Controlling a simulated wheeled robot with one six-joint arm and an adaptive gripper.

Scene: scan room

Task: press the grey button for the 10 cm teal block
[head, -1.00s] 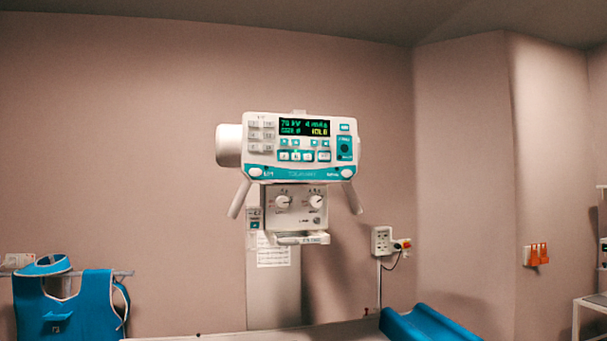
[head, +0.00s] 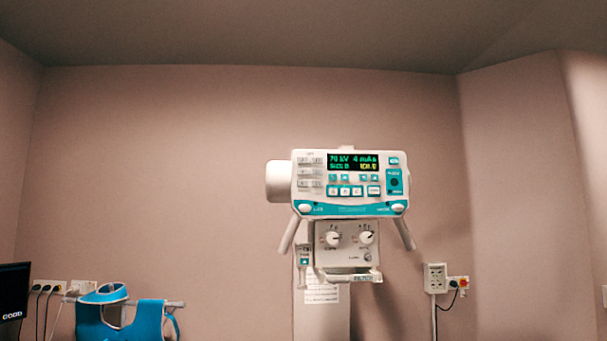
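The white and teal control panel (head: 350,184) of an X-ray head hangs in front of the wall, right of centre in the head view. Several small grey buttons (head: 310,170) sit in a grid at the panel's left side, beside the lit display (head: 353,162). Their labels are too small to read, so I cannot tell which one is for 10 cm. A teal block (head: 394,182) with a dark round spot is at the panel's right. My gripper is not in view.
Two knobs (head: 350,238) and a handle (head: 350,276) are below the panel. Angled grips stick out at both sides. A blue apron (head: 125,318) hangs at lower left, near a dark monitor (head: 13,290). Wall sockets (head: 435,278) are at right. The space around the panel looks clear.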

